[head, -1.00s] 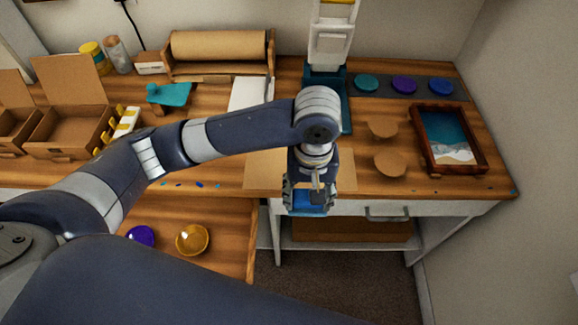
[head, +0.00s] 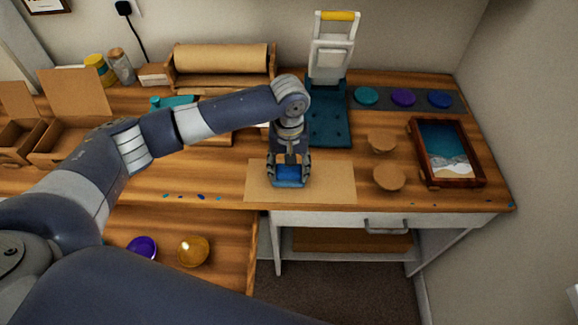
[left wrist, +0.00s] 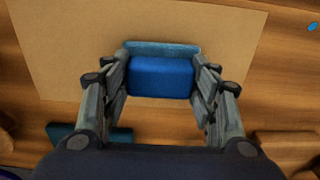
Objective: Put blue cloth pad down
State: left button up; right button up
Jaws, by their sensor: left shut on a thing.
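The blue cloth pad (head: 289,176) is held at the end of my left arm, over the left part of a brown paper sheet (head: 325,183) on the table. My left gripper (head: 288,172) is shut on the pad, with one finger on each side. In the left wrist view the pad (left wrist: 161,77) sits between the fingertips (left wrist: 161,82), with the brown sheet (left wrist: 75,50) around it. I cannot tell whether the pad touches the sheet. My right gripper is not in view.
A teal-based press (head: 329,120) stands behind the sheet. Two round cork-coloured discs (head: 389,178) and a framed ocean tray (head: 445,150) lie to the right. The sheet's right half is clear.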

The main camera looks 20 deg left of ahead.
aim_at(290, 169)
pick_arm(q)
jog(key=shift+f, duration=0.1)
jog(key=o, duration=1.2)
jog(key=shift+c, duration=0.2)
notch_tip(290, 169, up, 12)
jog(key=shift+b, duration=0.4)
jog(key=shift+d, duration=0.1)
